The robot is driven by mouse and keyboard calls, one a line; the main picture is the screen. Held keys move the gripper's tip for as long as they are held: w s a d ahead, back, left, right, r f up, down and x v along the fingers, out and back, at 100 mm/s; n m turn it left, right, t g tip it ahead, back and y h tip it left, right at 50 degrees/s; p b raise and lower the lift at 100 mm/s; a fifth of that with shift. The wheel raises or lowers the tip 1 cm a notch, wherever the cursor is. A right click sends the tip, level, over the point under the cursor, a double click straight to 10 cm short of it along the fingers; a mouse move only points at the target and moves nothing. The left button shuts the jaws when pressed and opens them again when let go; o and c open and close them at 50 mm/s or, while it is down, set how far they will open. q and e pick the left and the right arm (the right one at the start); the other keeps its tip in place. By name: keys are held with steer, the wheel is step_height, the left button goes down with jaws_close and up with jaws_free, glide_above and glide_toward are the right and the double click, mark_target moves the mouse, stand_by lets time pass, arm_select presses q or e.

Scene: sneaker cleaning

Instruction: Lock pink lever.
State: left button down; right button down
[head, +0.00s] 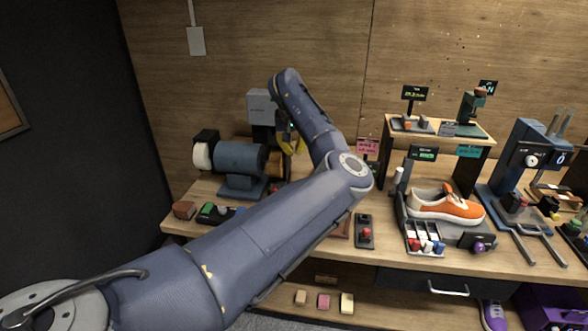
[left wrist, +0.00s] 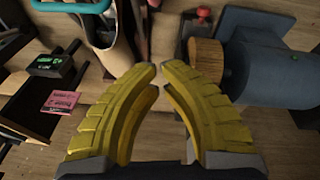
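I cannot clearly make out a pink lever in either view. A small pink card (head: 368,146) stands at the back of the bench, and it also shows in the left wrist view (left wrist: 60,101). A small black base on the bench carries a red-knobbed control (head: 366,232). My left gripper (head: 292,146) has yellow fingers and hangs above the bench beside the grinder-like machine. In the left wrist view its fingertips (left wrist: 159,70) nearly meet with nothing between them. My left arm hides part of the bench. My right gripper is not in view.
A blue grinder-like machine (head: 240,160) stands at the left. An orange sneaker (head: 444,206) rests in a fixture with several coloured knobs. A wooden riser (head: 452,133) and a blue press (head: 522,165) stand at the right. A pink block (head: 323,301) lies on the lower shelf.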

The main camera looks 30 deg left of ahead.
arm_select(q)
step_height(320, 180, down, 11)
steer(key=d, duration=0.1)
steer(key=shift+s+d+f, duration=0.15)
steer(key=shift+s+d, duration=0.15)
steer(key=shift+s, duration=0.05)
stand_by(0.4)
stand_by(0.3)
